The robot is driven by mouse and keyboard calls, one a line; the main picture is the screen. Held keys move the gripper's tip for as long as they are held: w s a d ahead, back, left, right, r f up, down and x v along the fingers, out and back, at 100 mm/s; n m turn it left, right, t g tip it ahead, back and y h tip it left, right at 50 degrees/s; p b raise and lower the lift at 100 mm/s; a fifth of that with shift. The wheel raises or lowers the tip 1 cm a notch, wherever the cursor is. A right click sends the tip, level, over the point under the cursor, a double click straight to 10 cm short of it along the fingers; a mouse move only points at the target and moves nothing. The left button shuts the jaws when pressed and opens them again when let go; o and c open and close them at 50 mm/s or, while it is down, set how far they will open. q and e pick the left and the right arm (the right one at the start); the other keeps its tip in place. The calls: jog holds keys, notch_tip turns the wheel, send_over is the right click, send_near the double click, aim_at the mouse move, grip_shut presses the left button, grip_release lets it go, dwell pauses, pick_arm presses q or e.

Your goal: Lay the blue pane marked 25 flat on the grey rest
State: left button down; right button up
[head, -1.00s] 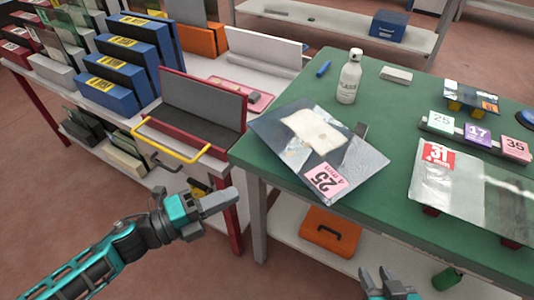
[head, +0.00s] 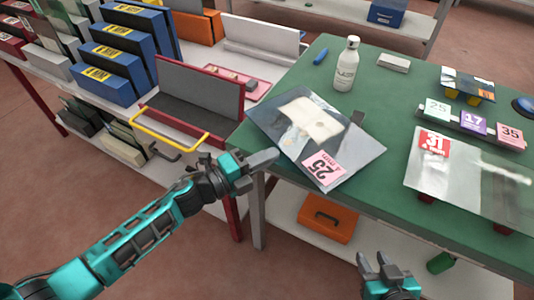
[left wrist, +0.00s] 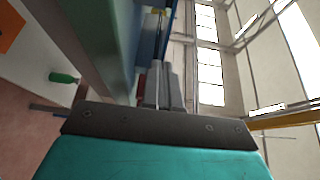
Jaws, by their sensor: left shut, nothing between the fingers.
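The pane marked 25 (head: 352,157) lies on the green table, a bluish see-through sheet with a pink "25 4 mm" label at its front corner. A whitish patch (head: 310,120) covers its middle. A small dark grey block (head: 357,118) shows at its right edge; I cannot tell whether it is part of the grey rest. My left gripper (head: 264,158) is shut and empty, just left of the pane by the table edge; I cannot tell whether they touch. In the left wrist view its closed fingers (left wrist: 163,88) point away. My right gripper (head: 377,264) is open, below the table's front edge.
A red-framed holder with grey faces (head: 198,90) and yellow handle stands left. A white bottle (head: 347,66) stands behind the pane. Right are number cards (head: 473,124) and a red-labelled clear pane (head: 455,180). An orange case (head: 327,218) sits on the lower shelf.

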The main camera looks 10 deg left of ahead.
pick_arm(q)
jog(key=shift+w, duration=0.3)
jog(key=shift+w+b, duration=0.5)
jog(key=shift+w, duration=1.1)
